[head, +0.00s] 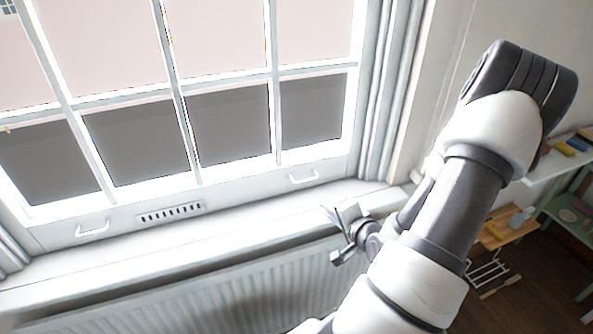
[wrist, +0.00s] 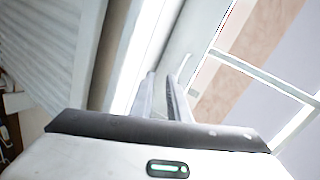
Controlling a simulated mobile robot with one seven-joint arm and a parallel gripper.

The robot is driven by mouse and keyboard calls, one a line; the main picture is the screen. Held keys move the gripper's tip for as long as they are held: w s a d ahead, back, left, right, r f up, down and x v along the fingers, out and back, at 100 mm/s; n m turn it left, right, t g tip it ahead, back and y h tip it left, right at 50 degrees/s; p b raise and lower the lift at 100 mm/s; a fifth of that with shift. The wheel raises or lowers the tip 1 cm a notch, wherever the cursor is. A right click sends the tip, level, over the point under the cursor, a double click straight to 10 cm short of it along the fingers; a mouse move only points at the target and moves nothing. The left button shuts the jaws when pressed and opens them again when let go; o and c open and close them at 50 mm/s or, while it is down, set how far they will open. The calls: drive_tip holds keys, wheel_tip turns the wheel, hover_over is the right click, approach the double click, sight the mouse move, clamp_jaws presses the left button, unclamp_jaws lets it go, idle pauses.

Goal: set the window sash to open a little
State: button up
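The white window sash (head: 245,191) fills the upper left of the head view, its bottom rail down close to the sill. The rail bears a left pull handle (head: 92,232) and a right pull handle (head: 304,180). My gripper (head: 336,235) is open and empty, in front of the sill and below and right of the right handle, apart from it. In the wrist view my two fingers (wrist: 161,88) stand apart with nothing between them. A handle (wrist: 183,67) and the sash glazing bars (wrist: 262,73) show beyond the fingertips.
A slotted vent (head: 171,213) sits on the rail between the handles. The sill (head: 225,232) looks bare above a ribbed radiator (head: 240,295). Shelves (head: 565,158) with small items stand at the right, beyond my arm.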

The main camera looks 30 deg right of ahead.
sight(308, 180)
drive_tip(key=w+d+m+b, duration=0.1)
drive_tip(key=w+b, duration=0.4)
drive_tip(key=w+d+f+m+t+h+b, duration=0.1)
drive_tip(key=w+b, duration=0.4)
drive_tip(key=b, duration=0.1)
drive_tip(key=w+d+m+t+b, duration=0.1)
drive_tip(key=w+b, duration=0.3)
drive_tip(key=b, duration=0.1)
drive_tip(key=shift+w+d+f, duration=0.2)
drive_tip(key=shift+w+d, duration=0.05)
drive_tip(key=shift+w, duration=0.15)
clamp_jaws()
idle(1.3)
